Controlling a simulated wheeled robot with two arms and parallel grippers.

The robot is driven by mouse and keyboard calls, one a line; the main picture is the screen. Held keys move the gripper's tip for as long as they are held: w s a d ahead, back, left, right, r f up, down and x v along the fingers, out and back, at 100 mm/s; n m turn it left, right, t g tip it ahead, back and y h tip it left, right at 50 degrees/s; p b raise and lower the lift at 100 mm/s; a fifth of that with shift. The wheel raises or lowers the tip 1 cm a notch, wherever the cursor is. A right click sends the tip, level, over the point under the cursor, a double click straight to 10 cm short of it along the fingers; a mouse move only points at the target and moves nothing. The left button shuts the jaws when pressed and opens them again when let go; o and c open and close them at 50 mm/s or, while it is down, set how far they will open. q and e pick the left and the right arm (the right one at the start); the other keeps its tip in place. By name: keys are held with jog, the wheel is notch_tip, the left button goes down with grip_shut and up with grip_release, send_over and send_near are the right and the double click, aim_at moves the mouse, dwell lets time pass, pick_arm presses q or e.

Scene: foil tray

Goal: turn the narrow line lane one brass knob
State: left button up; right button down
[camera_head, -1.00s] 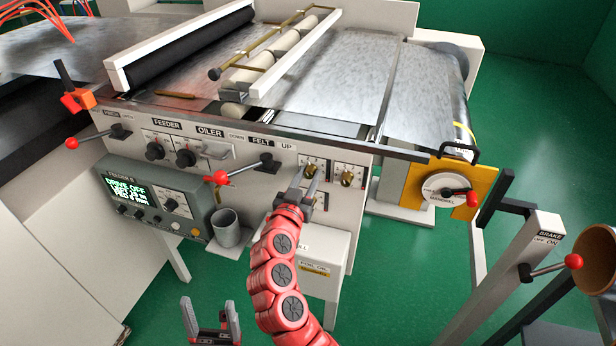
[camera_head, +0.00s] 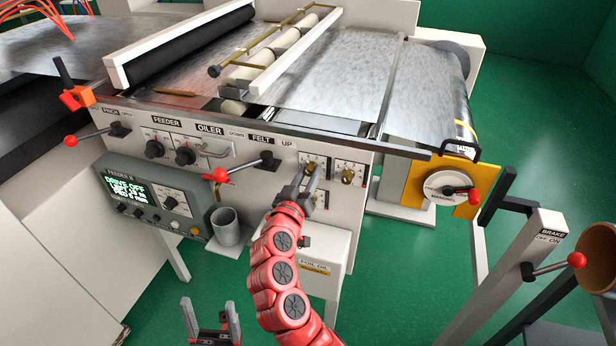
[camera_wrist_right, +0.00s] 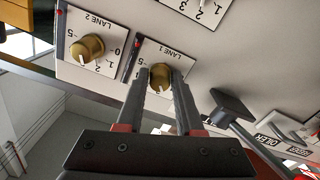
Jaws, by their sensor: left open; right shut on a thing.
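The lane 1 brass knob (camera_wrist_right: 160,77) sits on a white dial plate printed LANE 1, upside down in the right wrist view. My right gripper (camera_wrist_right: 161,82) has its two fingers on either side of that knob, shut on it. In the head view the right gripper (camera_head: 307,178) reaches the upper left plate of the knob group, and the knob (camera_head: 309,167) is partly hidden behind the fingers. The knob's pointer is too small to read surely. My left gripper (camera_head: 211,322) is open and empty, low in front of the machine.
The lane 2 knob (camera_wrist_right: 86,49) is close beside lane 1. More dial plates lie below. The red-tipped felt lever (camera_head: 221,175) sticks out left of my right gripper. A grey cup (camera_head: 227,228) and the white foil oil box (camera_head: 322,262) are below.

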jog(key=n, duration=0.5)
jog(key=shift+r+n+p, duration=0.1)
jog(key=shift+n+p, duration=0.2)
jog(key=shift+p, duration=0.1)
jog(key=n+p, duration=0.2)
jog(key=n, duration=0.4)
jog(key=shift+p, duration=0.3)
jog(key=shift+n, duration=0.4)
jog(key=c, duration=0.5)
grip_release()
jog(key=shift+c, duration=0.2)
